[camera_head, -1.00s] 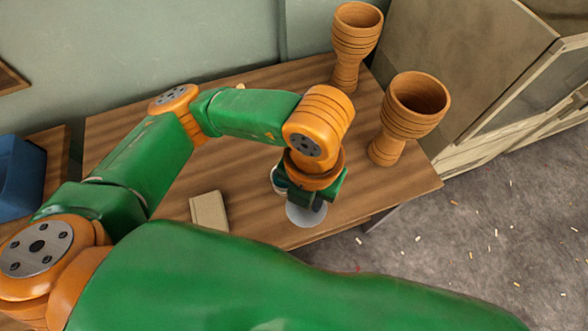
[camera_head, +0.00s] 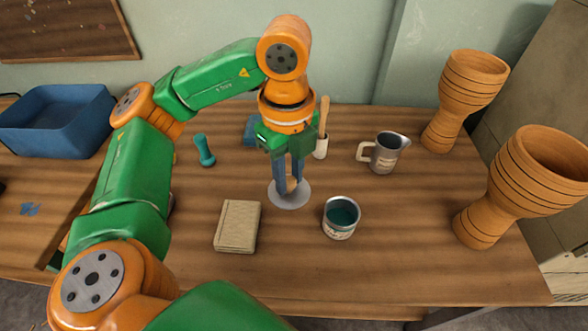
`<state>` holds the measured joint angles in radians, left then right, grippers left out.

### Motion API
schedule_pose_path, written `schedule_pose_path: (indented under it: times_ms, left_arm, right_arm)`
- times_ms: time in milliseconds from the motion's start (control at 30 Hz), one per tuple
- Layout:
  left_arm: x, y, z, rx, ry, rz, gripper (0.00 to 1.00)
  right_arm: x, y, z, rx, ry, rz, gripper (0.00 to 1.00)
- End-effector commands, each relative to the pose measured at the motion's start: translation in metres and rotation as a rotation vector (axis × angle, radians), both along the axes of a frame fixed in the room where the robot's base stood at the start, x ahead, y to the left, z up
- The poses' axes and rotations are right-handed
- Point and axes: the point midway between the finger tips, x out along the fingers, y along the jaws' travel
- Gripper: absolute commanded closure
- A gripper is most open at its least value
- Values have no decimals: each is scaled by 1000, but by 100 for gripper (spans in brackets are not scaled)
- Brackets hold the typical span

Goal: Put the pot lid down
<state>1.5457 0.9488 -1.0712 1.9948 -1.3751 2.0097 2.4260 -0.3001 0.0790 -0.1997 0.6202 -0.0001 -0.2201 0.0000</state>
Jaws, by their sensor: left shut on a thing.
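The pot lid is a thin pale grey disc (camera_head: 290,199) with a knob, at the middle of the table. My left gripper (camera_head: 290,184) points down from above and is shut on the lid's knob. The lid looks flat and close to the tabletop; I cannot tell whether it touches it. A small open pot (camera_head: 341,229) with teal contents stands just to the right and nearer, apart from the lid. My right gripper is not in view.
A beige block or book (camera_head: 237,226) lies left of the pot. A metal jug (camera_head: 384,155) and two goblet drums (camera_head: 459,100) (camera_head: 503,203) stand to the right. A teal pestle-like thing (camera_head: 205,152) and a white holder (camera_head: 320,148) stand behind. The wooden table's front (camera_head: 390,275) is clear.

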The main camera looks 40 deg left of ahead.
Motion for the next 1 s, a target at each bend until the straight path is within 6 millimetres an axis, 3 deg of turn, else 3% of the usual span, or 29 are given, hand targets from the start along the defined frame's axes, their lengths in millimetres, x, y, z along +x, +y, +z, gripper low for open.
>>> schedule_pose_path:
  times_ms: [200, 400, 567, 733, 1000]
  left_arm:
    - [61, 35, -35, -1, 8, 4, 100]
    - [95, 55, -77, 3, 5, -2, 100]
    - [106, 62, -92, 4, 4, -4, 100]
    - [105, 62, -122, 5, 5, -5, 100]
    - [106, 62, -124, 4, 2, -6, 100]
  right_arm:
    - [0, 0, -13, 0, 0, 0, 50]
    - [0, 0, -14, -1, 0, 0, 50]
    - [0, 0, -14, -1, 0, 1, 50]
    - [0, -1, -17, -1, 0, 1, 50]
    - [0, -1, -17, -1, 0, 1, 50]
